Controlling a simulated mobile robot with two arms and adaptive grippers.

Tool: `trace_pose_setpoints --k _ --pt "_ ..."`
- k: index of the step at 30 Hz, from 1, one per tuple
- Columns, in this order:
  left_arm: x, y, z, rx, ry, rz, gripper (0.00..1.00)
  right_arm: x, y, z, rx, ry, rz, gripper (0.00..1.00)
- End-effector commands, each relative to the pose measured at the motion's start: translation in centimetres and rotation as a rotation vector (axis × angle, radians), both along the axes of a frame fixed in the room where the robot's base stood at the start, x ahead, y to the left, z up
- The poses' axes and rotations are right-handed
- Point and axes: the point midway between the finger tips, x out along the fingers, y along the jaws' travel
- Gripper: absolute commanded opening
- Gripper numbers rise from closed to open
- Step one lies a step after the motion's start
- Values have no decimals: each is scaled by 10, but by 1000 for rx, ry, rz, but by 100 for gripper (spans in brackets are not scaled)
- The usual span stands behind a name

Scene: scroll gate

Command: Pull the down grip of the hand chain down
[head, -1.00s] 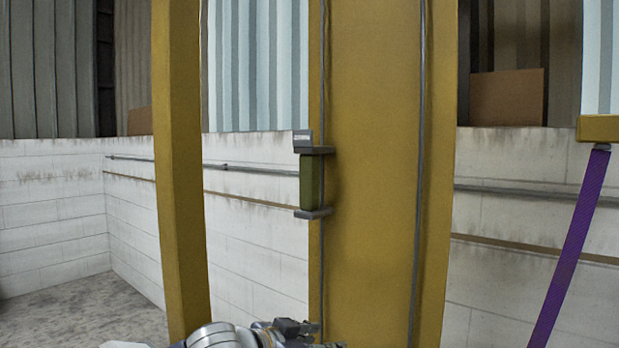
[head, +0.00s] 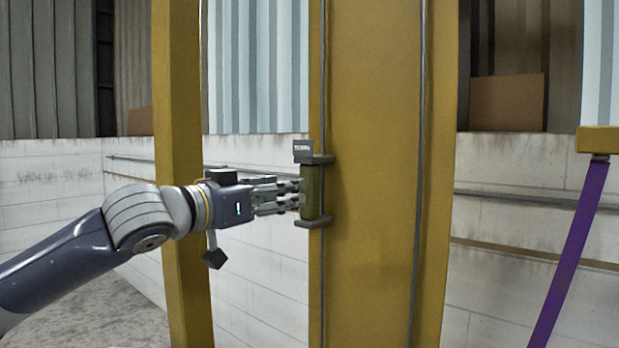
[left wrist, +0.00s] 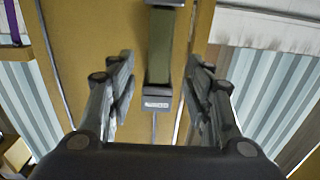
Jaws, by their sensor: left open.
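An olive-green grip (head: 313,188) with grey flanges above and below it sits on a thin grey chain (head: 322,270) in front of the yellow post. A small grey label plate (head: 303,147) is at its upper end; its lettering is too small to read. My left gripper (head: 300,193) comes in level from the left, its fingertips at the grip's left side. In the left wrist view the open fingers (left wrist: 160,62) stand on either side of the grip (left wrist: 159,45), with gaps on both sides. I cannot tell how deep it lies between them. My right gripper is not in view.
The wide yellow post (head: 375,100) stands right behind the grip. A second grey chain (head: 418,170) runs down its right part. A narrower yellow post (head: 178,90) stands left, behind my left arm. A purple strap (head: 572,250) hangs at the right.

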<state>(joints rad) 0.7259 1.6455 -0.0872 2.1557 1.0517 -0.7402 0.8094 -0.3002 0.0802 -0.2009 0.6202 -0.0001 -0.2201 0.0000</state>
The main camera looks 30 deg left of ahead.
Motion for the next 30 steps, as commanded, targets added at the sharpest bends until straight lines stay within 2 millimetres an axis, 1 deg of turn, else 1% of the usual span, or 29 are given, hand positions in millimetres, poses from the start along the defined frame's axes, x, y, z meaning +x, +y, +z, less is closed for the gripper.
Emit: trace_pose_setpoints --k 1,9,15,21,24,30 --pt "5 -2 5 -3 3 -3 47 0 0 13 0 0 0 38" --pt "33 -3 6 -6 0 -3 47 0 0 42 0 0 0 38" --pt "56 -4 5 -5 0 0 47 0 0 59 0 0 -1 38" --pt "77 -6 2 -4 0 0 47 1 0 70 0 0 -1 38" --pt "84 -7 1 -2 1 1 47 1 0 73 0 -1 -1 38" --pt "88 -7 0 0 1 1 47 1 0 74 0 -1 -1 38"
